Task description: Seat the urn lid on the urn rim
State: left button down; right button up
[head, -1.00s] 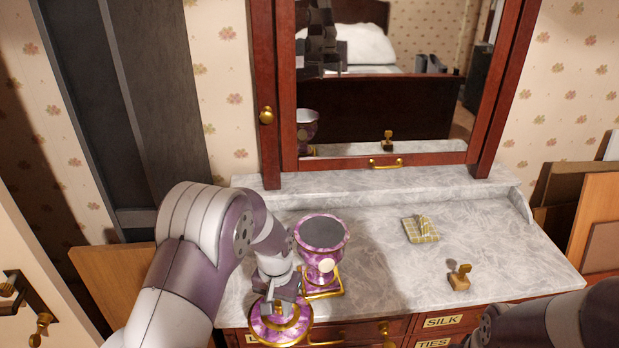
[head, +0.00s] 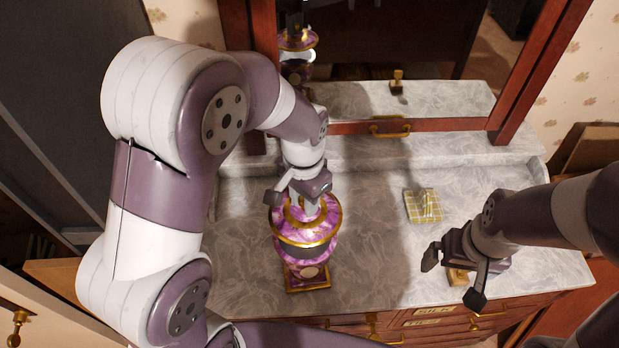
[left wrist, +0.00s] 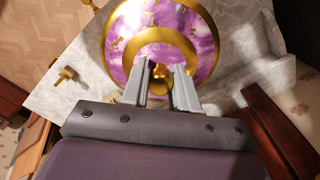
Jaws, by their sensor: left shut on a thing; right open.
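The urn lid (head: 333,222), a purple marbled disc with gold bands, is held by its gold knob in my left gripper (head: 308,208). It also shows in the left wrist view (left wrist: 118,40), its knob between the two fingers. The purple urn (head: 328,254) stands on its square gold foot on the marble top, directly below the lid. A dark strip of its mouth shows under the lid's front edge, so the lid looks raised off the rim. The lid hides most of the mouth. My right gripper (head: 453,278) is open, low over the dresser's front right.
A small brass-handled block (head: 457,276) is between or just below my right gripper's fingers. The mirror (head: 440,98) stands behind. The marble (head: 370,220) between urn and cloth is clear.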

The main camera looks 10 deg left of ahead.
aim_at(303, 215)
pick_arm(q)
jog(key=shift+s+r, duration=0.2)
jog(key=shift+s, duration=0.45)
jog(key=shift+s+r, duration=0.2)
jog(key=shift+s, duration=0.4)
jog(key=shift+w+d, duration=0.1)
jog(key=shift+w, duration=0.2)
jog(key=shift+w+f, duration=0.55)
jog(key=shift+f, duration=0.25)
jog(key=shift+f+b, duration=0.35)
jog(key=shift+b, duration=0.1)
jog(key=shift+s+f+b, duration=0.25)
jog(key=shift+f+b, duration=0.1)
jog(key=shift+f, duration=0.1)
jog(key=shift+s+f+b, duration=0.2)
jog(key=shift+f+b, duration=0.1)
jog(key=shift+f, duration=0.3)
jog(key=shift+w, duration=0.3)
pick_arm(e)
jog(key=shift+s+f, duration=0.25)
jog(key=shift+f, duration=0.3)
jog(key=shift+s+f, duration=0.25)
jog(key=shift+f, duration=0.25)
pick_arm(q)
jog(key=shift+s, duration=0.2)
pick_arm(e)
jog(key=shift+s, duration=0.2)
